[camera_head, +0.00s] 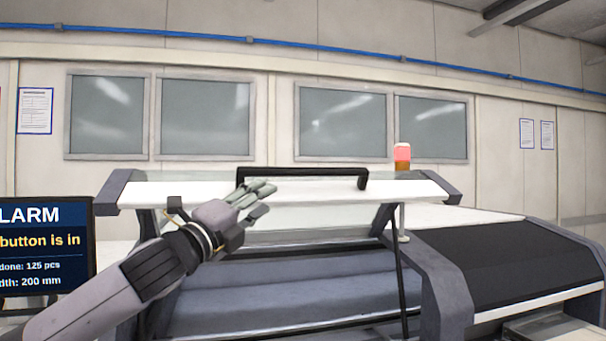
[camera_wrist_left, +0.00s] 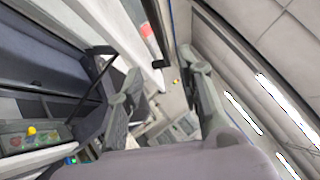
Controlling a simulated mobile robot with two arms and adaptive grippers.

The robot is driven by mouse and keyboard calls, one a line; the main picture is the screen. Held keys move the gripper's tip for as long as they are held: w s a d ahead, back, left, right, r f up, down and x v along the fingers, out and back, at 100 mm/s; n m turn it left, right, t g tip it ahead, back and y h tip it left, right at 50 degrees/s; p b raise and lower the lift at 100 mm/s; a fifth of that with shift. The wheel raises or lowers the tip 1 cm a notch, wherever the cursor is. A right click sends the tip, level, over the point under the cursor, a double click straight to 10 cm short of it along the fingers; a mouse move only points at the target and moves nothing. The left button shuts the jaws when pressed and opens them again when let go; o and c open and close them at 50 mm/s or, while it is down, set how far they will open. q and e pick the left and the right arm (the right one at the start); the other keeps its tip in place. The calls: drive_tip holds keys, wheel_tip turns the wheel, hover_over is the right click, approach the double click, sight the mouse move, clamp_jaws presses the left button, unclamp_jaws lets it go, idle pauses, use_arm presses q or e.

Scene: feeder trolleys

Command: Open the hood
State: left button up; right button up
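The hood (camera_head: 320,190) of the machine is a white, partly see-through panel with dark grey end pieces. It stands raised above the machine's dark blue-grey interior, with a thin black strut (camera_head: 399,285) below its right side. A black bar handle (camera_head: 310,172) runs along its top front. My left gripper (camera_head: 265,199) is in front of the handle's left part and covers some of it. In the left wrist view my left gripper's (camera_wrist_left: 160,68) fingers are apart, with the black handle (camera_wrist_left: 155,25) showing between and beyond them. I cannot tell whether they touch it. My right gripper is out of view.
An alarm screen (camera_head: 45,246) stands at the left. An orange-red beacon (camera_head: 402,157) rises behind the hood on the right. A dark conveyor-like section (camera_head: 500,262) extends right. The left wrist view shows a panel with a yellow button (camera_wrist_left: 32,131).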

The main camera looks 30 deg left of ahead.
use_arm(q)
drive_tip(key=p, duration=0.6)
approach(302, 175)
drive_tip(key=p+x, duration=0.3)
drive_tip(key=x, duration=0.2)
drive_tip(key=p+x, duration=0.3)
drive_tip(key=x, duration=0.3)
drive_tip(key=shift+s+r, duration=0.1)
drive_tip(key=shift+r, duration=0.15)
drive_tip(key=shift+w+p, duration=0.3)
drive_tip(key=shift+w, duration=0.3)
drive_tip(key=shift+c, duration=0.3)
clamp_jaws()
